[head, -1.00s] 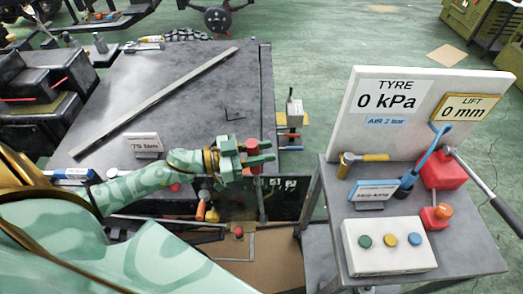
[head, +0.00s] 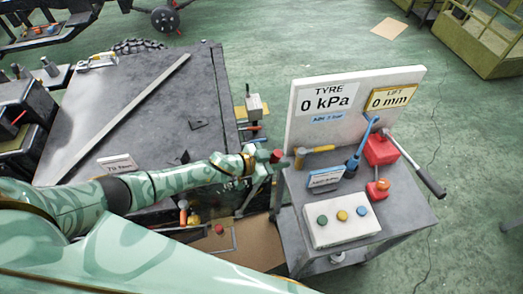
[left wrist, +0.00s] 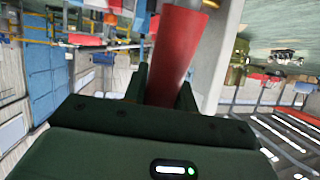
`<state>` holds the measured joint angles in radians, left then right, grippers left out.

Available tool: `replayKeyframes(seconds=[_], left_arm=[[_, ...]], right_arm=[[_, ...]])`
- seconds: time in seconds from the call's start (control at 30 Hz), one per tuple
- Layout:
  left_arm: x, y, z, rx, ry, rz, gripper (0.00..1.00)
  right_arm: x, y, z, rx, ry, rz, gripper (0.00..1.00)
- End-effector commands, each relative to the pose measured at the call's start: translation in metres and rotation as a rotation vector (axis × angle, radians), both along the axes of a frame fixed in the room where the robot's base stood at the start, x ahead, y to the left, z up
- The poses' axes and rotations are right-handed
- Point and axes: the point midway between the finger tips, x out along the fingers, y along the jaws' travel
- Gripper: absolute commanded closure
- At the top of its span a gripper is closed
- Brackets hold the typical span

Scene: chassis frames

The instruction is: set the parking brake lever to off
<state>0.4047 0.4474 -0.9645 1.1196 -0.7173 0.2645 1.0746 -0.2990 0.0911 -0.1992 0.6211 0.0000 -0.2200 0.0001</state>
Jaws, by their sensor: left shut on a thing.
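The parking brake lever is a thin dark rod (head: 252,194) with a red grip (head: 277,156) at its top. It stands beside the dark chassis plate and leans to the right in the head view. My left gripper (head: 268,161) is at the red grip, with its fingers around it. In the left wrist view the red grip (left wrist: 176,55) runs between the two dark fingers. The foot of the lever is partly hidden, and I cannot read any off mark. My right gripper is not in view.
The chassis plate (head: 130,115) lies left. Green floor is free behind.

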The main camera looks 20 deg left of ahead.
Motion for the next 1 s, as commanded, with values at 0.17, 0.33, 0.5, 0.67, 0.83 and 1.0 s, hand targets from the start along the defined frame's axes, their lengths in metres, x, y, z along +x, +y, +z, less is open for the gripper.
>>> replayKeyframes(seconds=[0.17,0.33,0.5,0.67,0.83,1.0], left_arm=[[0.003,-0.005,-0.004,0.02,0.009,0.0,1.0],[0.003,-0.006,-0.004,0.019,0.007,-0.002,1.0],[0.003,-0.006,-0.004,0.019,0.008,-0.002,0.51],[0.003,-0.005,-0.003,0.019,0.008,-0.001,0.51],[0.0,0.0,0.0,0.019,0.007,0.0,0.51],[-0.02,0.021,0.014,0.021,0.008,0.0,0.51]], right_arm=[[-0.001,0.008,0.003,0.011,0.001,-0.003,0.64],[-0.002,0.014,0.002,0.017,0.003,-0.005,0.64],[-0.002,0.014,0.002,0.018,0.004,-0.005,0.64],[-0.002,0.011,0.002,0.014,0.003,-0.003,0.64],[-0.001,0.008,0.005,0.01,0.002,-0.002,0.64],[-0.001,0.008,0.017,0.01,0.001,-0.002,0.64]])
